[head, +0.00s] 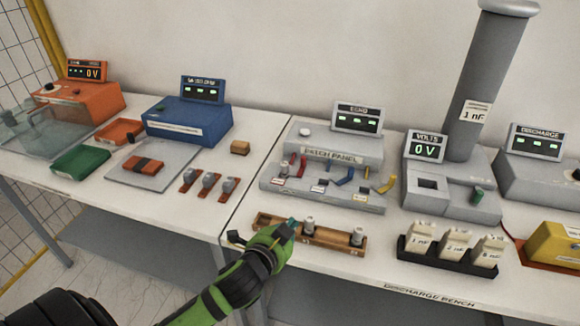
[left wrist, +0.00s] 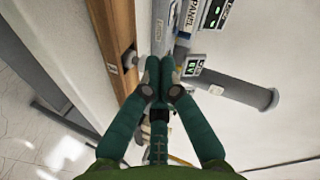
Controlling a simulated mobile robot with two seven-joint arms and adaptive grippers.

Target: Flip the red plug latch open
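The patch panel (head: 330,150) is a grey box on the right-hand bench, with a stepped front carrying several coloured levers. The red plug latch (head: 301,168) stands up at the left of that step. Blue latches (head: 344,177) and a yellow latch (head: 387,184) are to its right. My left gripper (head: 291,224) is in front of the panel, above the wooden rack, apart from the red latch. In the left wrist view its fingertips (left wrist: 161,65) meet, with nothing seen between them. The red latch is not clear in that view. My right gripper is not in view.
The wooden rack (head: 330,238) holds grey cylinders just below my left gripper. A black tray (head: 446,257) with pale blocks stands to the right. A grey box with a VOLTS display (head: 425,148) and a tall grey column (head: 485,80) stand beside the panel.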

